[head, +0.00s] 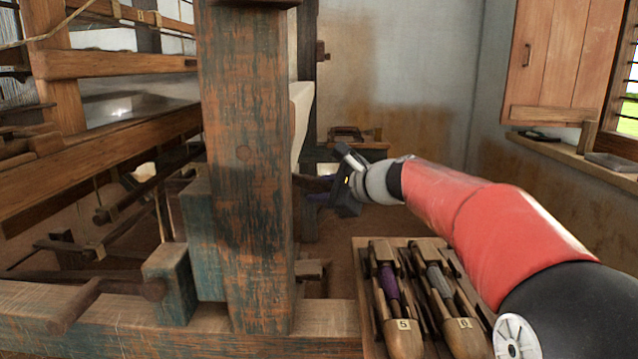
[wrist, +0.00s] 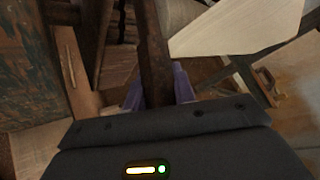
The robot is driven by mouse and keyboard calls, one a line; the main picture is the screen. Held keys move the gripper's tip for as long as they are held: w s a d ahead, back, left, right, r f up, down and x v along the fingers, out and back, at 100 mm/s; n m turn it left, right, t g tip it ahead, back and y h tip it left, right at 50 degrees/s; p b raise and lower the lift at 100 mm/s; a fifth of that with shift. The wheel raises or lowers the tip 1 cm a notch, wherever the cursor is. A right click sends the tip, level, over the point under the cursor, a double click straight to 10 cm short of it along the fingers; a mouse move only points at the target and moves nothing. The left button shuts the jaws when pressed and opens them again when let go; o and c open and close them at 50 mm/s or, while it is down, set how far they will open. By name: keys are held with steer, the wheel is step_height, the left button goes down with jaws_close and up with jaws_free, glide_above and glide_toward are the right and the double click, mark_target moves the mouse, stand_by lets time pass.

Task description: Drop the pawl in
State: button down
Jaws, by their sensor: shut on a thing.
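My gripper (head: 324,194) is just right of the thick upright loom post (head: 243,170), partly turned away in the head view. In the wrist view its purple fingertips (wrist: 157,92) are shut on both sides of a dark brown wooden bar, which looks like the pawl (wrist: 153,55). The bar runs away from the fingers towards the top of that view. In the head view only a short dark piece of the pawl (head: 309,184) shows between post and gripper. Its far end and whatever it meets are hidden behind the post; I cannot tell if it touches a ratchet.
A pale beam (head: 301,118) passes close above the gripper; it also shows in the wrist view (wrist: 235,28). A wooden tray (head: 364,325) with several shuttles lies below my arm. A wooden shutter (head: 555,60) and sill are at right. Floor behind the gripper looks open.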

steer(key=shift+r, duration=0.2)
steer(key=c, duration=1.2)
jaws_free()
steer(key=shift+o, duration=0.2)
steer(key=v, duration=0.7)
steer(key=shift+s+d+b, duration=0.25)
steer(key=shift+d+b, duration=0.05)
steer(key=shift+b, duration=0.1)
